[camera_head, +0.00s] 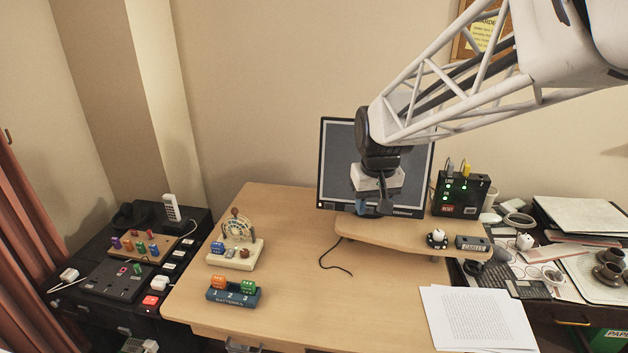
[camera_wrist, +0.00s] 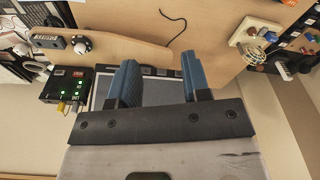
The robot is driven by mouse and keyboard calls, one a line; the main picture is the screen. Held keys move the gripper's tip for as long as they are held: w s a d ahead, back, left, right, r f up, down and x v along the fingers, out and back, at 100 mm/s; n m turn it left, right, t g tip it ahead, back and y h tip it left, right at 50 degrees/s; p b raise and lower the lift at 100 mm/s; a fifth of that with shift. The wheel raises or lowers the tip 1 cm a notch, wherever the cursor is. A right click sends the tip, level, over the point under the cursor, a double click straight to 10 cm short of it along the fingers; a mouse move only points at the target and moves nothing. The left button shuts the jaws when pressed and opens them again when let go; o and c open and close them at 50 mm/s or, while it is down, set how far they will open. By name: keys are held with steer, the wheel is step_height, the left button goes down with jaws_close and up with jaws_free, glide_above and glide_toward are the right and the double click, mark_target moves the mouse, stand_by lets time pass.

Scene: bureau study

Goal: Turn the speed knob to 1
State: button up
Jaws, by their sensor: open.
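No readable speed label or number shows, so I cannot tell for sure which part is the speed knob. A cream board (camera_head: 225,263) on the left of the desk carries a spoked wheel (camera_head: 237,231), a blue block (camera_head: 217,248) and a small reddish-brown round part (camera_head: 244,254). The board also shows in the wrist view (camera_wrist: 246,37), at upper right. A white knob-like piece on a dark round base (camera_head: 437,238) stands on the wooden riser; it also shows in the wrist view (camera_wrist: 82,44). My gripper (camera_head: 373,208) is open and empty, in front of the monitor, apart from both.
A battery holder (camera_head: 233,297) with orange and green blocks stands near the desk's front. The monitor (camera_head: 337,165) is behind my gripper. The desk's middle is mostly clear.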

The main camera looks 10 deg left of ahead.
steer(key=w+a+f+n, duration=0.1)
steer(key=w+a+f, duration=0.4)
steer(key=w+a, duration=0.3)
steer(key=n+g, duration=0.1)
steer(key=n, duration=0.3)
glide_above(244, 251)
step_height(244, 251, down, 22)
steer(key=shift+d+r, duration=0.15)
steer(key=shift+r, duration=0.1)
steer(key=shift+f, duration=0.1)
steer(key=shift+s+f, duration=0.1)
steer(key=shift+f, duration=3.8)
steer(key=c, duration=0.7)
